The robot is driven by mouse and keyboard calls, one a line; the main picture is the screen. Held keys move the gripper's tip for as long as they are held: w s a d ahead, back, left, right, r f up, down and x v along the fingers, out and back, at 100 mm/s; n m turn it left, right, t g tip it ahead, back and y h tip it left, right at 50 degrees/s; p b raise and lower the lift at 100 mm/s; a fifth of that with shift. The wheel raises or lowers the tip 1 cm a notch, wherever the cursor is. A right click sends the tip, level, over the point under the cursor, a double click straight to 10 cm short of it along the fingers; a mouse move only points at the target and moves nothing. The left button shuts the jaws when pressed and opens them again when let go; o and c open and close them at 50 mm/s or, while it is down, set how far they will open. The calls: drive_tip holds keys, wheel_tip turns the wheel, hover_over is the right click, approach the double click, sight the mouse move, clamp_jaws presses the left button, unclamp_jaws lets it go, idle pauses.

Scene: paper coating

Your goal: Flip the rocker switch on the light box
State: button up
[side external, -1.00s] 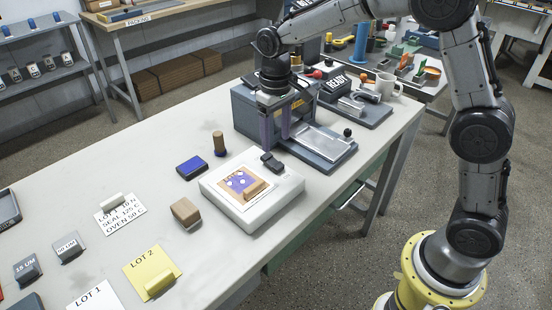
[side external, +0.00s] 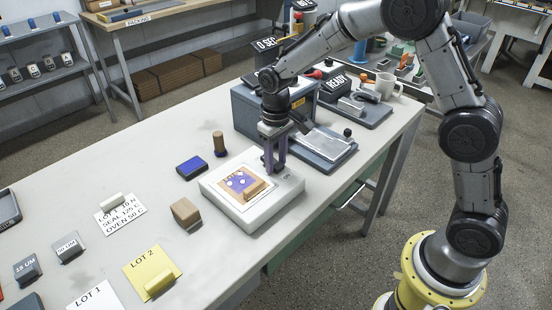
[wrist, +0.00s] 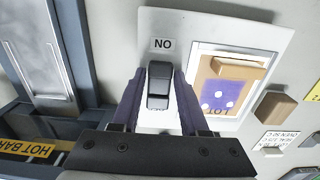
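The light box (side external: 262,213) is a white slab on the bench, also in the wrist view (wrist: 200,22). Its black rocker switch (wrist: 159,86) sits on the top face beside a label (wrist: 163,45) that reads "NO" from this angle. In the side view my gripper's fingers hide most of the switch. My gripper (side external: 275,168) points down at that end of the box. In the wrist view its two purple fingers (wrist: 159,80) stand apart on either side of the switch, with narrow gaps beside it. I cannot tell how far above the box the fingertips are.
A paper sample with a purple patch and tan block (side external: 243,185) lies on the light box. The hot bar sealer (side external: 247,113) stands close behind my gripper. A blue pad (side external: 192,167), a stamp (side external: 219,144) and a wooden block (side external: 185,212) are left of the box.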

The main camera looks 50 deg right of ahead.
clamp_jaws()
drive_tip(key=shift+w, duration=0.1)
drive_tip(key=shift+w+r+g, duration=0.1)
drive_tip(key=shift+w+g, duration=0.2)
drive_tip(key=shift+g, duration=0.95)
drive_tip(key=shift+w+r+g, duration=0.1)
drive_tip(key=shift+w+g, duration=0.2)
drive_tip(key=shift+g, duration=0.95)
drive_tip(key=shift+o, duration=2.3)
unclamp_jaws()
drive_tip(key=v, duration=1.2)
